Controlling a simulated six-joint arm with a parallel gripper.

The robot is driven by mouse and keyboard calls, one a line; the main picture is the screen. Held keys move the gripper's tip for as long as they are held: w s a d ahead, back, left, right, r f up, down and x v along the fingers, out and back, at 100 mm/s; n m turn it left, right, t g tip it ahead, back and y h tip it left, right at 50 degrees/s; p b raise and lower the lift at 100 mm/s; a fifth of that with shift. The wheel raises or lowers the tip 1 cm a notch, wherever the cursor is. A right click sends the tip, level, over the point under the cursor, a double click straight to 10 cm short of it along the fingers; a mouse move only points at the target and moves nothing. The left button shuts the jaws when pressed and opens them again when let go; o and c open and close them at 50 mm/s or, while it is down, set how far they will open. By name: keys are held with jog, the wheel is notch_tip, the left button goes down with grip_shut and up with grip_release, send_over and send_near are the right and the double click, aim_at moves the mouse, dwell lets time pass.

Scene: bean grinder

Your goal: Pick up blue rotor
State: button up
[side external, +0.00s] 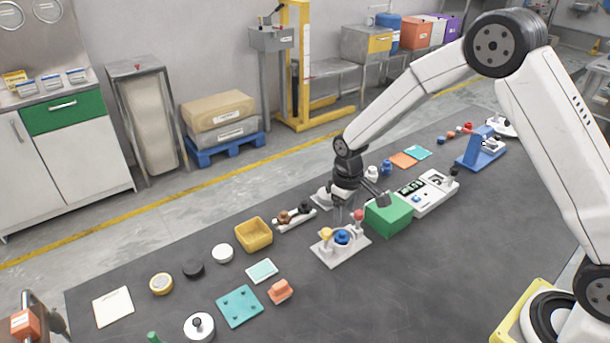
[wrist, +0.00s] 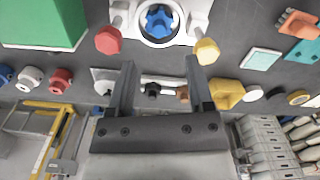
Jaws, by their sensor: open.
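The blue rotor (side external: 342,237) sits on a light grey plate (side external: 330,256) between a yellow knob (side external: 326,233) and a red knob (side external: 359,215). In the wrist view the blue rotor (wrist: 159,20) is a lobed blue knob inside a white ring, near the top edge. The red knob (wrist: 108,40) is to its left and the yellow knob (wrist: 206,51) to its right. My gripper (side external: 345,207) is above the plate, pointing down. In the wrist view my gripper (wrist: 160,66) is open and empty, its fingertips apart from the rotor.
A green box (side external: 388,214) stands close to the right of the plate, with a white device (side external: 432,192) beyond it. A yellow bin (side external: 253,234) and a small rack (side external: 295,219) are to the left. The dark table is clear in front.

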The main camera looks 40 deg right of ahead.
aim_at(342, 232)
jog(key=shift+f, duration=3.5)
grip_shut()
